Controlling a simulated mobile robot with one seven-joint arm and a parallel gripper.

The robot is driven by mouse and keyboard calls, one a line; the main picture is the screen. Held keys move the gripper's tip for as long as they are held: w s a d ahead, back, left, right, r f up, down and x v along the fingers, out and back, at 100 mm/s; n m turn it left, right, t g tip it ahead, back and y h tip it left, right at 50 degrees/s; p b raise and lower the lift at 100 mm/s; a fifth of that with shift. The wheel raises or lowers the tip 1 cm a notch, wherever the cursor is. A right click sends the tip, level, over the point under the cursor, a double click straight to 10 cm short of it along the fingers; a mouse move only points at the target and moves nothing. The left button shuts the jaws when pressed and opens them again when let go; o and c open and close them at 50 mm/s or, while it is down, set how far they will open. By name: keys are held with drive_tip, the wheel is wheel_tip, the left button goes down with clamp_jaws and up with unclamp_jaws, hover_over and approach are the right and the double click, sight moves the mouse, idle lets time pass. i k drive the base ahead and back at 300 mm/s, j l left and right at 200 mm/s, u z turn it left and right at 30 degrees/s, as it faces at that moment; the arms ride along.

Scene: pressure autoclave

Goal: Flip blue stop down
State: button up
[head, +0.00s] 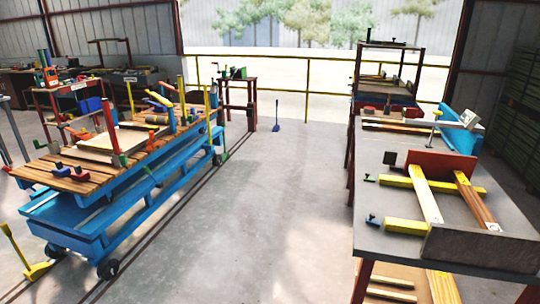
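A small blue upright piece with a wider foot (276,126) stands on the floor near the yellow railing, in the middle of the view. Its thin stem points up. Small blue pieces (62,171) also sit beside red ones on the near left end of the slatted cart top. I cannot tell for sure which blue piece is the stop. My gripper is not in view.
A blue wheeled cart (75,231) with a wooden slatted top stands on floor rails at left. A grey workbench (380,186) holding timber fills the right. The floor between is clear.

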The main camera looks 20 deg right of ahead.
sight(370, 220)
drive_tip(key=z, duration=0.65)
drive_tip(key=i+l+z, duration=0.1)
drive_tip(key=z, duration=0.35)
drive_tip(key=i+z, duration=0.3)
drive_tip(key=z, duration=0.2)
drive_tip(key=i+j, duration=0.1)
drive_tip(key=i, duration=0.05)
